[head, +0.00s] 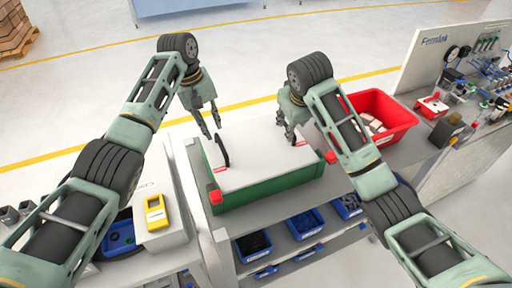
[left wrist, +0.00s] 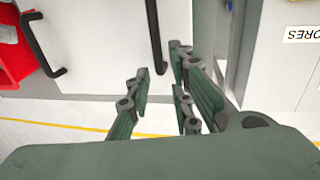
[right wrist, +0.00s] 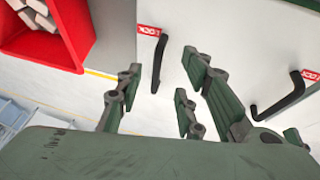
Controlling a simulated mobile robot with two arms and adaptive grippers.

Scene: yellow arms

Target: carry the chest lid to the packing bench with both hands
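The chest lid (head: 255,158) is a flat white panel lying on the green chest (head: 272,192), which stands on a grey bench. It has a black bar handle at each end. My left gripper (head: 212,131) is open above the left handle (head: 222,151). In the left wrist view this handle (left wrist: 154,35) shows just ahead, between the spread fingers. My right gripper (head: 286,129) is open at the right end of the lid. In the right wrist view the near handle (right wrist: 158,62) lies ahead between its open fingers. Neither gripper holds anything.
A red bin (head: 401,118) with pale blocks stands right of the chest. A cluttered bench with an upright panel (head: 430,50) is at far right. A yellow device (head: 155,213) sits on the left unit. Blue bins (head: 306,224) fill the shelf below. Open floor lies behind.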

